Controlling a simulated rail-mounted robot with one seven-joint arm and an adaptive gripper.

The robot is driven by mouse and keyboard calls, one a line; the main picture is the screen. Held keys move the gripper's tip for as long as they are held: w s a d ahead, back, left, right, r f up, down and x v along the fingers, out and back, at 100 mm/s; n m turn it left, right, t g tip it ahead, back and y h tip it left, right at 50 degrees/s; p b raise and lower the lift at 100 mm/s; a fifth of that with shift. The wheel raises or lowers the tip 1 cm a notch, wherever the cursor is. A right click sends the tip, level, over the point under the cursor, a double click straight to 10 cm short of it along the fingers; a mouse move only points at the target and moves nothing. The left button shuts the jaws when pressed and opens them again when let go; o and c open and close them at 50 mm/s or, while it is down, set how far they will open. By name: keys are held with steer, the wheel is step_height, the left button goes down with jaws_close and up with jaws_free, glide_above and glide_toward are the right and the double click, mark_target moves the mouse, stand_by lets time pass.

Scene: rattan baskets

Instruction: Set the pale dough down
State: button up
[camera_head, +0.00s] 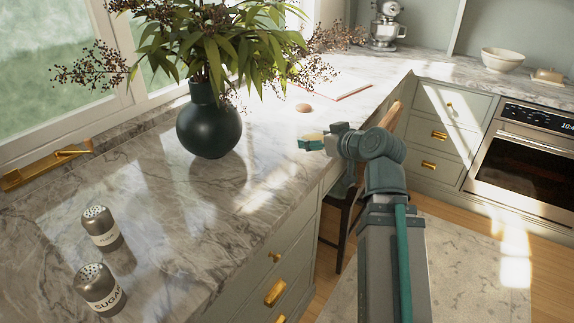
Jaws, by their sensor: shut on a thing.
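My gripper (308,143) is above the marble counter near its right edge, reaching in from the lower right. Its jaws are shut on a small pale yellowish piece, the pale dough (314,137). The dough is mostly hidden by the jaws, so its full shape cannot be told. The gap between the gripper and the counter top (262,180) is hard to judge from this view.
A small tan round thing (304,108) lies just beyond my gripper, near a board or paper (338,86). A dark vase (209,130) with leafy branches stands left. Two shakers (101,228) (97,288) stand front left. The counter between them is clear.

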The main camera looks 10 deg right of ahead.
steer(key=shift+s+a+n+g+y, duration=0.45)
steer(key=shift+s+a+n+y, duration=0.2)
steer(key=shift+a+n+y, duration=0.3)
steer(key=shift+s+a+n+g+y, duration=0.45)
steer(key=shift+s+a+n+y, duration=0.25)
steer(key=shift+a, duration=0.3)
steer(key=shift+w, duration=0.1)
